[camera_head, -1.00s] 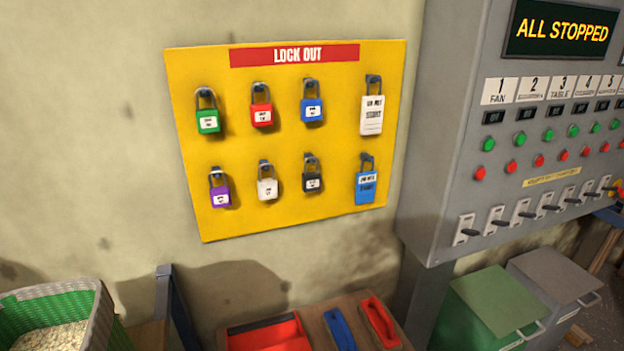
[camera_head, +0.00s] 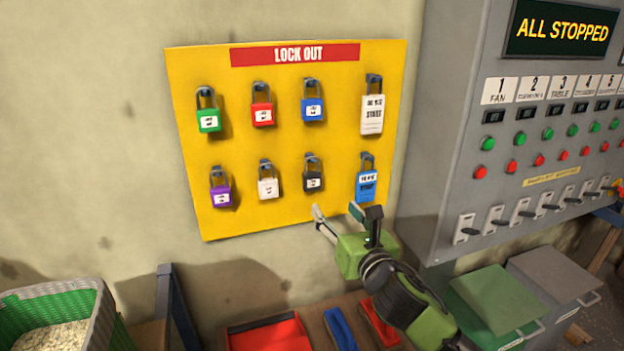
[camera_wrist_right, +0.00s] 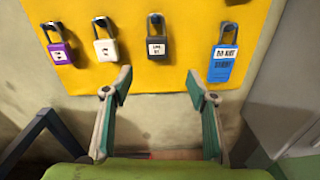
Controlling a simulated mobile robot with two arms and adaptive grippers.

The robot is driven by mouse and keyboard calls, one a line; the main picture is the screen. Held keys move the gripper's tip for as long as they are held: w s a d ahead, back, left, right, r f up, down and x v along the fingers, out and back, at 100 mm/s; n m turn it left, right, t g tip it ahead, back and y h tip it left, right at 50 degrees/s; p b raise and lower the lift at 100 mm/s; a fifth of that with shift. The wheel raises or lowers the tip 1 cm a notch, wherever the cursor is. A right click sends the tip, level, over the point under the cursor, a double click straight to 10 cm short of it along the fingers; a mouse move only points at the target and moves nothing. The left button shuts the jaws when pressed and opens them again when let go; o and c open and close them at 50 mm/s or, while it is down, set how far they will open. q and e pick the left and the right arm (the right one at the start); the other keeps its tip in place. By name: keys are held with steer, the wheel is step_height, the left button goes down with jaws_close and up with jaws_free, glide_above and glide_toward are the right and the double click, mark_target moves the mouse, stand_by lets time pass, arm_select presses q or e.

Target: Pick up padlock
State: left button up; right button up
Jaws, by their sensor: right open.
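Padlocks hang on hooks on a yellow lock-out board (camera_head: 285,140). The top row has a green padlock (camera_head: 208,122), a red padlock (camera_head: 262,116) and a blue padlock (camera_head: 312,111). The bottom row has a purple padlock (camera_head: 221,195), a white padlock (camera_head: 267,188) and a black padlock (camera_head: 313,183). My right gripper (camera_head: 342,213) is open and empty below the board's lower right, apart from the padlocks. In the right wrist view the black padlock (camera_wrist_right: 157,50) is above and between the open fingers (camera_wrist_right: 162,85). My left gripper is not seen.
A white tag (camera_head: 372,115) and a blue tag (camera_head: 367,187) hang at the board's right. A grey control cabinet (camera_head: 440,130) stands to the right. Below are a red tray (camera_head: 268,334), lidded bins and a green basket (camera_head: 60,305) of grain.

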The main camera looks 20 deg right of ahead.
steer(key=r+n, duration=0.1)
steer(key=p, duration=0.2)
glide_toward(313, 177)
steer(key=w, duration=0.4)
steer(key=shift+w+d+f, duration=0.1)
steer(key=shift+w+d, duration=0.1)
steer(key=shift+d, duration=0.05)
steer(key=shift+w, duration=0.4)
steer(key=shift+w+a+p, duration=0.15)
steer(key=shift+w+p, duration=0.35)
steer(key=shift+w, duration=0.6)
steer(key=shift+w+a+p, duration=0.15)
steer(key=shift+w+p, duration=0.3)
steer(key=shift+w, duration=0.7)
steer(key=c, duration=1.3)
